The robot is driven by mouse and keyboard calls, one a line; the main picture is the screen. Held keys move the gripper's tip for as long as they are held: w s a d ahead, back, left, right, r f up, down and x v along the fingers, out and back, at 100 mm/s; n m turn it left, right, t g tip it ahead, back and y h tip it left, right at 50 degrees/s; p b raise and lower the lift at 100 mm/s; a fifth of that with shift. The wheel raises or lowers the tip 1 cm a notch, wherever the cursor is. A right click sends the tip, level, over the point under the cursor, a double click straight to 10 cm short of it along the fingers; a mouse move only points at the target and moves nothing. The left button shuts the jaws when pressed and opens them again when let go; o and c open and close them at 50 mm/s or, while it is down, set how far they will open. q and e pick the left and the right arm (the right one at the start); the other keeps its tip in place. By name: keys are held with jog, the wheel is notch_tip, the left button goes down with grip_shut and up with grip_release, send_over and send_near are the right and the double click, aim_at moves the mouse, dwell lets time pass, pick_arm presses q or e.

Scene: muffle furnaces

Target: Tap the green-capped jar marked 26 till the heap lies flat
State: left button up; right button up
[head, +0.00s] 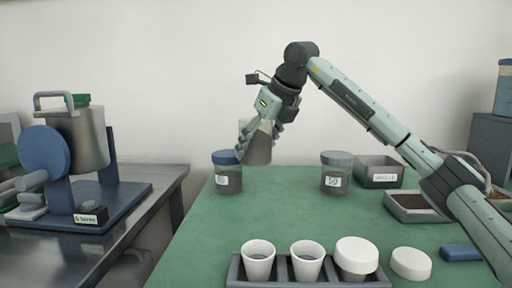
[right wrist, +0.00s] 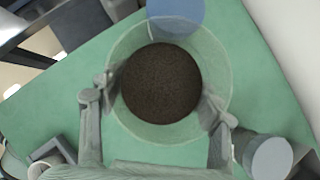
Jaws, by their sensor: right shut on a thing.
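My right gripper (head: 266,133) is shut on a clear, greyish vessel (head: 256,148), held upright near the table's back edge; it appears raised. In the right wrist view the fingers (right wrist: 158,112) grip both sides of this vessel (right wrist: 170,133). A round, dark, grainy heap (right wrist: 162,84) shows inside it. I see no green cap on it and no readable 26; the fingers hide part of it. Two other labelled jars stand on the table, a blue-capped one (head: 228,178) at left and a blue-grey-capped one (head: 335,173) at right. My left gripper is not in view.
A rack (head: 290,284) at the front holds white cups, one lidded; a white lid (head: 411,263) lies beside it. Grey trays (head: 379,172) stand back right. A machine (head: 78,140) labelled "6 turns" stands on the left bench. The middle of the green table (head: 285,212) is clear.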

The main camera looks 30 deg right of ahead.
jog(key=shift+w+d+f+p, duration=0.15)
jog(key=shift+w+d+f, duration=0.55)
jog(key=shift+d+f, duration=0.85)
jog(key=shift+w+d+f+p, duration=0.1)
jog(key=shift+w+d+f, duration=0.8)
jog(key=shift+d, duration=1.2)
jog(key=shift+w+d+f+p, duration=0.15)
jog(key=shift+w+d+f, duration=0.4)
jog(key=shift+d+f, duration=1.1)
jog(key=shift+d+r, duration=0.15)
jog(key=shift+r, duration=0.05)
notch_tip(320, 180, down, 3)
jog(key=shift+f+b, duration=0.15)
jog(key=shift+b, duration=0.6)
jog(key=shift+c, duration=0.4)
notch_tip(320, 180, up, 4)
jog(key=p, duration=0.4)
jog(key=shift+f, duration=0.1)
